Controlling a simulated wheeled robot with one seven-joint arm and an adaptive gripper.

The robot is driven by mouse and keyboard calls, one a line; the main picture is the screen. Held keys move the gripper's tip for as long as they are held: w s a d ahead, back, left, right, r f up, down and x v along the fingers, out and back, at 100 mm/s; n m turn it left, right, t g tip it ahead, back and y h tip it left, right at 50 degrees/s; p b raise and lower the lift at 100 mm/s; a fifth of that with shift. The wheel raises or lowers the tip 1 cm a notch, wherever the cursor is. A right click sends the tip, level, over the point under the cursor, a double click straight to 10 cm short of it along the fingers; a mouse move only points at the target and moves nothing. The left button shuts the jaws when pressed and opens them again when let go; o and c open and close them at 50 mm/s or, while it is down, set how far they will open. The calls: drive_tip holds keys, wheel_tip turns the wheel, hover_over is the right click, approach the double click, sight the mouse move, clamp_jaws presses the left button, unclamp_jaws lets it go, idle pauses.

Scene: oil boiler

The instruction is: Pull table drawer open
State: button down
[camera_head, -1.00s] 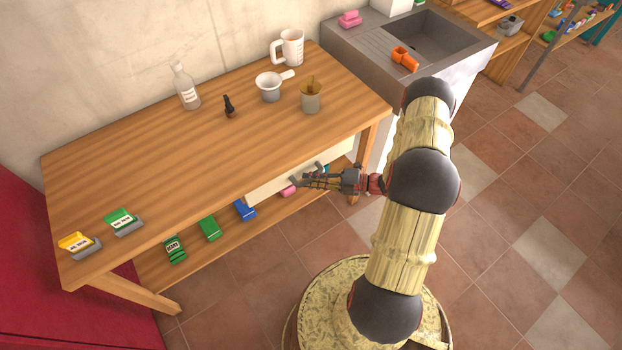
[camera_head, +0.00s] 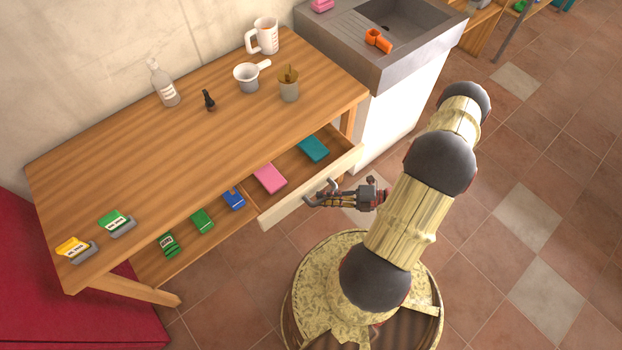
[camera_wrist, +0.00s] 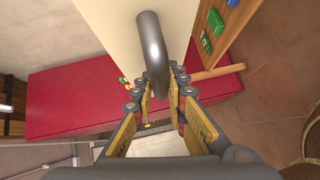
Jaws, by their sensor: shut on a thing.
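The wooden table (camera_head: 170,165) has a drawer whose pale front (camera_head: 285,208) stands well out from under the tabletop. Inside the open drawer lie a pink item (camera_head: 269,178) and a teal item (camera_head: 313,149). A dark curved handle (camera_head: 322,191) is on the drawer front. My gripper (camera_head: 314,198) is at the handle and shut on it. In the wrist view the grey handle (camera_wrist: 151,50) rises between the two fingers, with the pale drawer front (camera_wrist: 120,30) behind it. The exact finger contact is partly hidden by the handle.
Green and blue items (camera_head: 202,220) lie left of the drawer below the tabletop. A bottle (camera_head: 163,84), jug (camera_head: 263,36), pot (camera_head: 247,77) and cup (camera_head: 288,84) stand on top. A sink (camera_head: 400,30) adjoins at right. Tiled floor (camera_head: 520,220) is clear at right.

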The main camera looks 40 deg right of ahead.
drive_tip(key=s+p, duration=0.1)
drive_tip(key=s, duration=0.9)
drive_tip(key=shift+d, duration=0.2)
drive_tip(key=c, duration=1.8)
unclamp_jaws()
drive_tip(key=shift+o, duration=0.2)
drive_tip(key=v, duration=1.2)
